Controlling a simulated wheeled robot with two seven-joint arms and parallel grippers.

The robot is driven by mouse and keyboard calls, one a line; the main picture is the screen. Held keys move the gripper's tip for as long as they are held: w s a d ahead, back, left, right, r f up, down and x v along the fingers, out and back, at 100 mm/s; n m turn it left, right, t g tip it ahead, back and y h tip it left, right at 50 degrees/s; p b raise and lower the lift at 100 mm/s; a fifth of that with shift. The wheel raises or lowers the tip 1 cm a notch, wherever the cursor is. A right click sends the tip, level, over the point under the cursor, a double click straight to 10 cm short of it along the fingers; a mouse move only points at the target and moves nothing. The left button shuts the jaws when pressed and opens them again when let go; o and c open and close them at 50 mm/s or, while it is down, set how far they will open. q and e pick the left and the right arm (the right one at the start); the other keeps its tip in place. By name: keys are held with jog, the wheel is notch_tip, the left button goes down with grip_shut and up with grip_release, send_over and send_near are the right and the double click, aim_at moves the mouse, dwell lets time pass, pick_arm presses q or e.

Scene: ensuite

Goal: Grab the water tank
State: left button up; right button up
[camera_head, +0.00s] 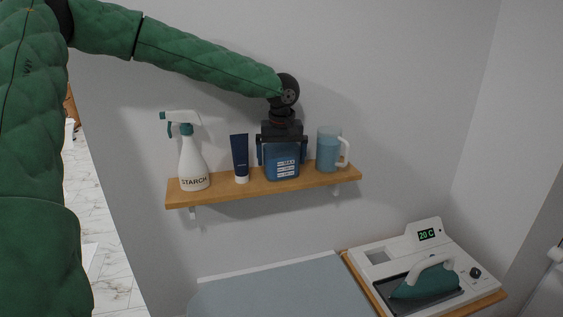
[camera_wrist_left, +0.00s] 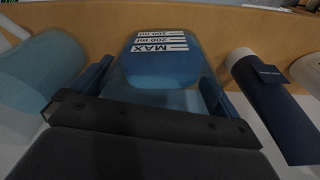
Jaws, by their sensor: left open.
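The water tank (camera_head: 282,168) is a blue, see-through container with white level marks, standing on the wooden wall shelf between a dark tube and a measuring jug. My left gripper (camera_head: 281,150) is above it, pointing down, with its fingers open on either side of the tank's upper part. In the left wrist view the tank (camera_wrist_left: 160,65), marked MAX, 200 ml and 100 ml, lies between the two spread fingers (camera_wrist_left: 155,90). Whether the fingers touch its sides I cannot tell. My right gripper is not in view.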

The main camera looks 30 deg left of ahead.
pick_arm(q)
jog(key=c, duration=1)
jog(key=shift+o, duration=0.2)
jog(key=shift+r, duration=0.15)
